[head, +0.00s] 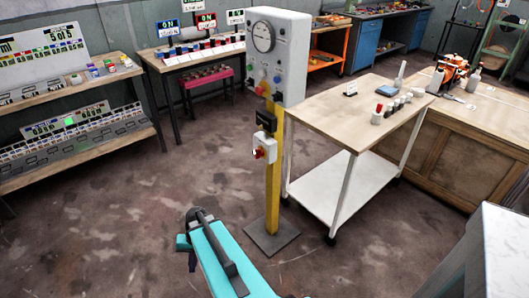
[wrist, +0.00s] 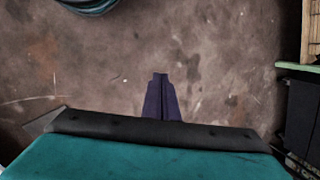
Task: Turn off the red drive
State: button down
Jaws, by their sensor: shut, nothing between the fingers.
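On the far bench, three small displays stand in a row: one framed in blue (head: 167,28), one framed in red (head: 205,20) and one darker (head: 235,16). The blue and red ones read ON; the third is too small to read surely. The red-framed display is the red-marked drive item I can see; its controls are too small to tell. My gripper (wrist: 160,78) shows in the wrist view with its dark fingers shut and empty above bare floor. In the head view my teal arm is low at the front, far from the bench.
A yellow post (head: 272,185) carries a grey gauge box (head: 278,55) and a red-knobbed switch box (head: 263,149), close in front of my arm. A wheeled table (head: 350,125) stands right of it. A scoreboard shelf (head: 75,85) is left. The floor at left is open.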

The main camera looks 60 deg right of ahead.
aim_at(258, 153)
jog(key=d+r+m+t+h+b, duration=0.15)
jog(key=d+r, duration=0.25)
jog(key=d, duration=0.4)
jog(key=w+d+r+m+t, duration=0.1)
jog(key=d+r+m+t, duration=0.15)
jog(key=d+r, duration=0.45)
jog(key=d+r+m+t+h+b, duration=0.1)
jog(key=d+r+m, duration=0.15)
jog(key=d, duration=0.75)
jog(key=s+d+r+m+t+h, duration=0.1)
jog(key=s+d+r+m, duration=0.1)
jog(key=s+d+r, duration=0.2)
jog(key=s+d+r+m+t+h, duration=0.1)
jog(key=s+d+r, duration=0.3)
jog(key=d+r, duration=0.3)
jog(key=s+d+r+m+t+h+b, duration=0.1)
jog(key=s+d+r, duration=0.3)
jog(key=d, duration=0.7)
jog(key=shift+s+r+m+h, duration=0.25)
jog(key=shift+r+m+h, duration=0.2)
jog(key=shift+r+m, duration=0.35)
jog(key=shift+f, duration=0.15)
